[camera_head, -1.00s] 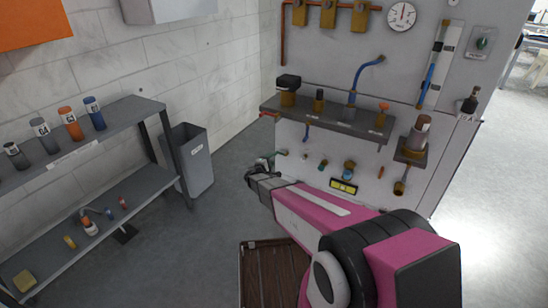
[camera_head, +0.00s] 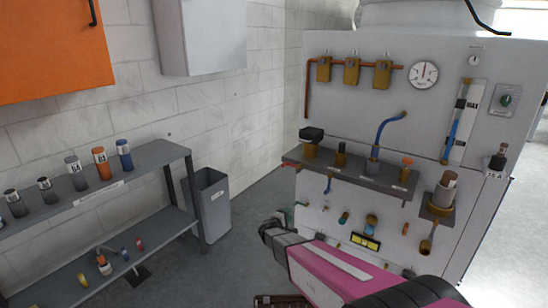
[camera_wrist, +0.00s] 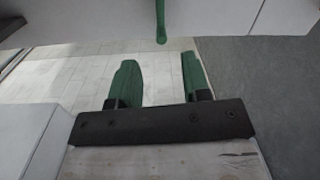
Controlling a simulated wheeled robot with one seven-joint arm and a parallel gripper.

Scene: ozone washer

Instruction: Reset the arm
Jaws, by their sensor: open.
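My gripper (camera_head: 274,228) is at the end of my pink and black arm, in the lower middle of the head view. It is in front of the lower left part of the grey washer panel (camera_head: 330,100). In the wrist view, its two green fingers (camera_wrist: 160,82) are apart with nothing between them. A green rod (camera_wrist: 161,22) hangs above and beyond the fingers there. I cannot tell whether it is close to them.
The panel carries a shelf (camera_head: 350,178) with valves and a blue pipe, plus a round gauge (camera_head: 424,75). A grey bin (camera_head: 212,205) and a rack (camera_head: 130,172) with several labelled bottles stand left. Grey floor is open between rack and panel.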

